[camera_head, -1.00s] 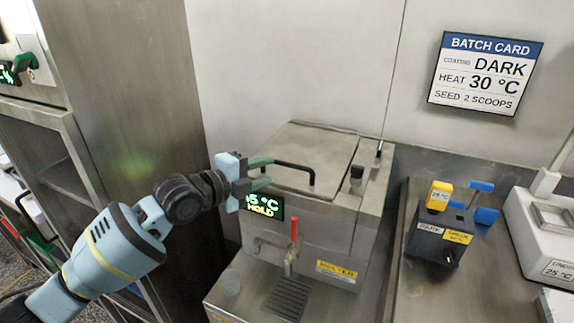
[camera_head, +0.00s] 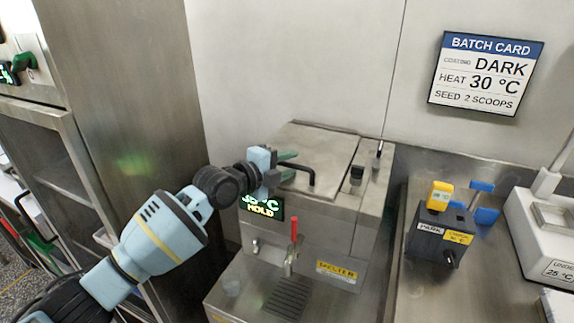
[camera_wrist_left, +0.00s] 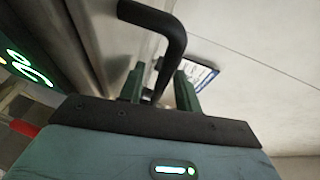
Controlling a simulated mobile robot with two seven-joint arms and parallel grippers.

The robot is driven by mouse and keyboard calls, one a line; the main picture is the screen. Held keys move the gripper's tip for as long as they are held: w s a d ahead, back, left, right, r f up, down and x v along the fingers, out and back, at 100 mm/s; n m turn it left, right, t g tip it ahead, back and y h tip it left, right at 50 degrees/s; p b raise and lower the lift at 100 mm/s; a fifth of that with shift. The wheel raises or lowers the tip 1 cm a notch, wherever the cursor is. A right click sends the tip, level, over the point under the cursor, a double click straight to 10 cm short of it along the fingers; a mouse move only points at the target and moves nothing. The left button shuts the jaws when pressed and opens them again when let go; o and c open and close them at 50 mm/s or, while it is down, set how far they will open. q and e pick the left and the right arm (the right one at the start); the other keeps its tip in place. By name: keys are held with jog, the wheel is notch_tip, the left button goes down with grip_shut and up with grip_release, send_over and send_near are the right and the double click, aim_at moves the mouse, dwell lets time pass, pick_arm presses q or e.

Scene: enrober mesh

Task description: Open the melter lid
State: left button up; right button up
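The melter (camera_head: 330,243) is a steel box with a flat lid (camera_head: 318,142) that lies shut on top. A black bar handle (camera_head: 311,177) is on the lid's left front part. My left gripper (camera_head: 288,164) reaches in from the left, with its green fingers at the handle. In the left wrist view the handle (camera_wrist_left: 172,40) bends down between the two fingers (camera_wrist_left: 160,88). They stand apart, one on each side, and I see no clear grip. The handle's far end is partly hidden by the gripper. My right gripper is not in view.
A green display (camera_head: 262,208) and a red-handled tap (camera_head: 293,240) are on the melter's front. A dark control box (camera_head: 432,240) with yellow and blue parts stands right of it. A tall steel cabinet (camera_head: 130,90) is at left. A batch card (camera_head: 485,72) hangs on the wall.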

pick_arm(q)
grip_shut()
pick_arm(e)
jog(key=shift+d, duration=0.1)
pick_arm(q)
jog(key=shift+w+r, duration=0.15)
jog(key=shift+r, duration=1)
jog(key=w+d+r+g+y+b, duration=0.1)
jog(key=w+r, duration=0.2)
jog(key=r, duration=0.4)
jog(key=w+d+r+n+g+y+b, duration=0.1)
jog(key=w+r+g, duration=0.1)
jog(key=w+r, duration=0.2)
jog(key=shift+w+d+r+b, duration=0.15)
jog(key=shift+d+r+b, duration=0.15)
jog(key=shift+r, duration=1.6)
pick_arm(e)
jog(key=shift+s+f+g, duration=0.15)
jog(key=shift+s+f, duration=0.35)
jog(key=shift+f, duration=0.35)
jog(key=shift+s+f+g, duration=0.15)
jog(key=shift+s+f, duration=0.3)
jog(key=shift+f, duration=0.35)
pick_arm(q)
jog(key=shift+w, duration=0.1)
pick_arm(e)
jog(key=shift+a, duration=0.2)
